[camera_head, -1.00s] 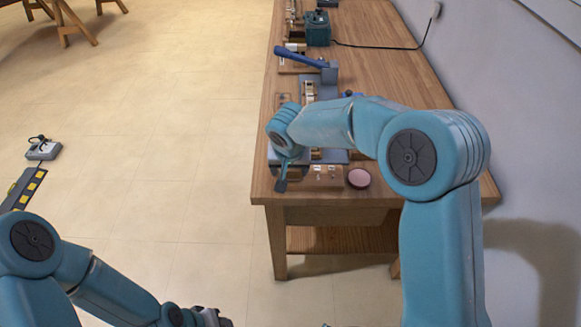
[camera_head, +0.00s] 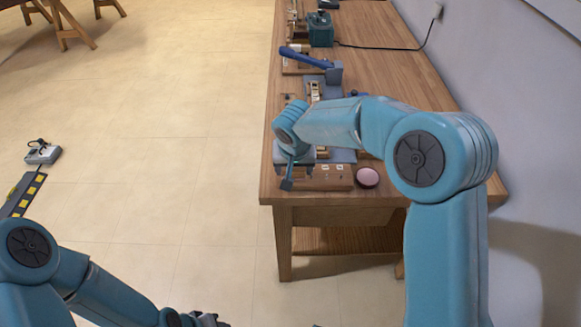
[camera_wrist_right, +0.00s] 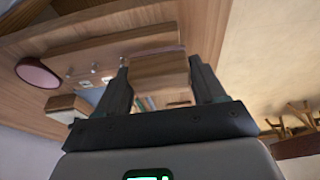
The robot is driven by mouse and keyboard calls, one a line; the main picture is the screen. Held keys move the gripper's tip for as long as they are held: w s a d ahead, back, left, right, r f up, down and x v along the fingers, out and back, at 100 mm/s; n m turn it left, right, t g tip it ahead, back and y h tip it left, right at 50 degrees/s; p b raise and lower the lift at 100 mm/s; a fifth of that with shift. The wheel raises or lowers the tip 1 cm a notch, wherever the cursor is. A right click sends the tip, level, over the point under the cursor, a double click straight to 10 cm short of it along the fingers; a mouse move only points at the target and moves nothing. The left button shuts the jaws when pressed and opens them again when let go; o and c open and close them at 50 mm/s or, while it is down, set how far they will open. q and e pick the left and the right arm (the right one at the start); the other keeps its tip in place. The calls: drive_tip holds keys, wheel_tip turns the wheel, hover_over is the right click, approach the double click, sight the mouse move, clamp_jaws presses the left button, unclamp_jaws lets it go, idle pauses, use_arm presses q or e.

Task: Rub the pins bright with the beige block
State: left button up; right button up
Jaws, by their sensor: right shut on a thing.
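My right gripper (camera_wrist_right: 159,72) is shut on the beige block (camera_wrist_right: 158,82), a tan wooden-looking piece between its two dark fingers in the right wrist view. In the head view the right gripper (camera_head: 288,182) hangs at the bench's near left corner, mostly hidden behind its own arm; the block cannot be made out there. Small pale pins (camera_head: 332,167) sit on a brown wooden board (camera_head: 325,182) just right of the gripper. Pins (camera_wrist_right: 107,79) also show in the wrist view, left of the held block. Contact cannot be told. My left gripper (camera_head: 207,319) is at the bottom edge, its jaws unclear.
A pink round disc (camera_head: 367,178) lies right of the board on the wooden bench (camera_head: 385,50). Behind stand a blue-handled lever tool (camera_head: 308,60) and a teal box (camera_head: 320,30) with a cable. A wall bounds the right; the floor at left is mostly open.

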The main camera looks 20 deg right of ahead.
drive_tip(key=shift+s+d, duration=0.2)
drive_tip(key=shift+d, duration=0.4)
drive_tip(key=shift+s+d, duration=0.15)
drive_tip(key=shift+d, duration=0.45)
wheel_tip(320, 180, up, 2)
drive_tip(key=shift+r+p, duration=0.2)
drive_tip(key=shift+p, duration=0.15)
drive_tip(key=shift+a+r+p, duration=0.15)
drive_tip(key=shift+r+p, duration=0.25)
drive_tip(key=shift+r, duration=0.25)
drive_tip(key=shift+r+p, duration=0.4)
drive_tip(key=shift+r, duration=0.2)
wheel_tip(320, 180, up, 2)
drive_tip(key=shift+p, duration=0.6)
drive_tip(key=shift+r+p, duration=0.3)
drive_tip(key=shift+r, duration=0.3)
use_arm(q)
drive_tip(key=v, duration=0.4)
drive_tip(key=shift+s+d+r, duration=0.1)
drive_tip(key=shift+d, duration=0.1)
